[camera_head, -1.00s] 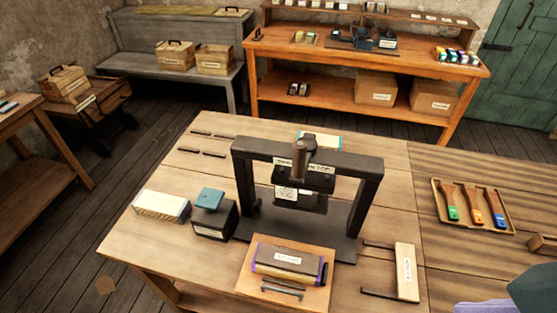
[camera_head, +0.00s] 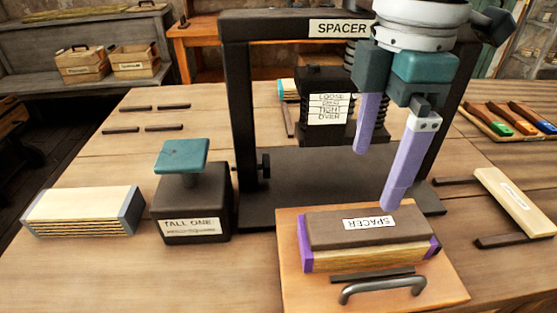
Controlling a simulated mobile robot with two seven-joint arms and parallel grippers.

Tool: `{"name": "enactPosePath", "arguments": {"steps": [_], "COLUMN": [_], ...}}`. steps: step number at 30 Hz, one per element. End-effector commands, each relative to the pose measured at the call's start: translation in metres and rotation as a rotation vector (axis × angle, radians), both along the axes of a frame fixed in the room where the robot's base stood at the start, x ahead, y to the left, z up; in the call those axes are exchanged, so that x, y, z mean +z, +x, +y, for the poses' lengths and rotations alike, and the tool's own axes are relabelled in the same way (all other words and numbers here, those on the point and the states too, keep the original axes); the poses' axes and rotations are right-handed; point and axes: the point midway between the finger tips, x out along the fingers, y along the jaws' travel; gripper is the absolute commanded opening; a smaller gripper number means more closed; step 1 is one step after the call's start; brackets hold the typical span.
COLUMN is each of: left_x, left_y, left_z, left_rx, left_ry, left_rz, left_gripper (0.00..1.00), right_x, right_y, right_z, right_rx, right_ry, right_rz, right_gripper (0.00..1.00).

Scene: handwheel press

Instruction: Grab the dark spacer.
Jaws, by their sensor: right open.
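The dark spacer (camera_head: 335,229) is a dark brown flat block with a white SPACER label. It lies on top of a pale layered block with purple ends (camera_head: 306,245), on a wooden board with a grey handle (camera_head: 455,292). My right gripper (camera_head: 380,178) has lilac fingers spread apart with nothing between them. It hangs above and behind the spacer, in front of the press, its nearer fingertip close to the spacer's back edge in the picture. Whether that fingertip touches is not clear. My left gripper is out of view.
The dark press frame (camera_head: 237,110) stands just behind the board. A dark box with a teal-topped knob (camera_head: 190,205) and a pale block (camera_head: 82,212) stand left. A pale bracket with dark prongs (camera_head: 515,202) lies right. Dark strips (camera_head: 155,128) lie at back left.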

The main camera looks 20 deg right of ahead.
Motion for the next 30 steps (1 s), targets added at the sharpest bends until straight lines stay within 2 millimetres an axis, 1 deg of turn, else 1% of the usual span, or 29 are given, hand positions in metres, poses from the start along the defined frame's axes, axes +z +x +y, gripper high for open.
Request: {"name": "enactPosePath", "arguments": {"steps": [1, 5, 9, 14, 22, 25, 30], "left_x": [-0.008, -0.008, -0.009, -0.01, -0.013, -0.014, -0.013], "left_y": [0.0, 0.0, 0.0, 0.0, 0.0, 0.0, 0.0], "left_z": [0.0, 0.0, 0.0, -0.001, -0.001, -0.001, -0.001], "left_rx": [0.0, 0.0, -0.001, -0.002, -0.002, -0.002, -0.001], "left_ry": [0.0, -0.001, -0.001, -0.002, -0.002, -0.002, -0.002], "left_rz": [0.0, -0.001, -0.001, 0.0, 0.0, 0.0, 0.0], "left_gripper": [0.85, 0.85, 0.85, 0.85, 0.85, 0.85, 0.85], "right_x": [-0.006, -0.019, -0.04, -0.053, -0.094, -0.1, -0.101], "right_y": [0.002, 0.001, 0.001, 0.001, -0.001, -0.001, -0.001], "right_z": [-0.003, -0.005, -0.004, -0.004, -0.007, -0.007, -0.007], "right_rx": [0.0, 0.002, 0.002, 0.002, 0.002, 0.002, 0.003], "right_ry": [-0.005, -0.006, -0.005, -0.005, -0.006, -0.006, -0.006], "right_rz": [0.002, 0.009, 0.007, 0.006, 0.006, 0.004, 0.002], "right_gripper": [1.0, 1.0, 1.0, 1.0, 1.0, 1.0, 1.0]}}
